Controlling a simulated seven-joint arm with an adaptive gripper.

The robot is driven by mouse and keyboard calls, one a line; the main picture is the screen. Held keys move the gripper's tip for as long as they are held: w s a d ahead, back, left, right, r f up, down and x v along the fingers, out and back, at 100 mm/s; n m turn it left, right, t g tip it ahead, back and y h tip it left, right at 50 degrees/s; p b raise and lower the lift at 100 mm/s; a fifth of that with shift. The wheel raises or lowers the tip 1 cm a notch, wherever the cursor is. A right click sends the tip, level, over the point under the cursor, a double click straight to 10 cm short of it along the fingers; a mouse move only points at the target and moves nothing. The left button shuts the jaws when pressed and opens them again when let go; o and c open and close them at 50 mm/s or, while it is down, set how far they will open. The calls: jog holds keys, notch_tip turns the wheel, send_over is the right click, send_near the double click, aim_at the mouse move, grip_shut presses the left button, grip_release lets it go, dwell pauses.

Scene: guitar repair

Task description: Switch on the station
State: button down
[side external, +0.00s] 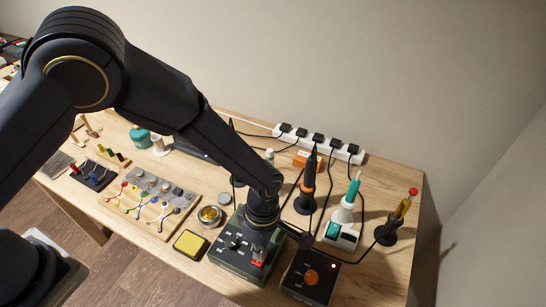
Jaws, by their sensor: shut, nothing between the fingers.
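A dark green station box (222,258) with a dial on its top panel stands near the front of the table. A small red switch (259,264) shows at its right side. My gripper (260,248) points down over the right part of this box, with its tip at or just above the red switch. I cannot tell if it touches. The gripper is shut and holds nothing; it hides part of the panel. A second dark box (309,279) with an orange knob and a small lit red light stands to the right.
Soldering irons in stands (306,196) and a white-and-green holder (343,228) stand behind and to the right. A power strip (320,142) with several cables lies at the back. A yellow sponge (190,243), a brass-wool bowl (210,215) and a wooden board (150,205) lie left.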

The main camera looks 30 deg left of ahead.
jog(key=shift+r, duration=0.1)
notch_tip(320, 180, up, 14)
jog(key=w, duration=0.2)
dwell(0.4)
jog(key=shift+s, duration=0.75)
jog(key=f, duration=0.4)
jog(key=s+f, duration=0.1)
jog(key=f, duration=0.4)
jog(key=s+f, duration=0.1)
jog(key=f, duration=0.4)
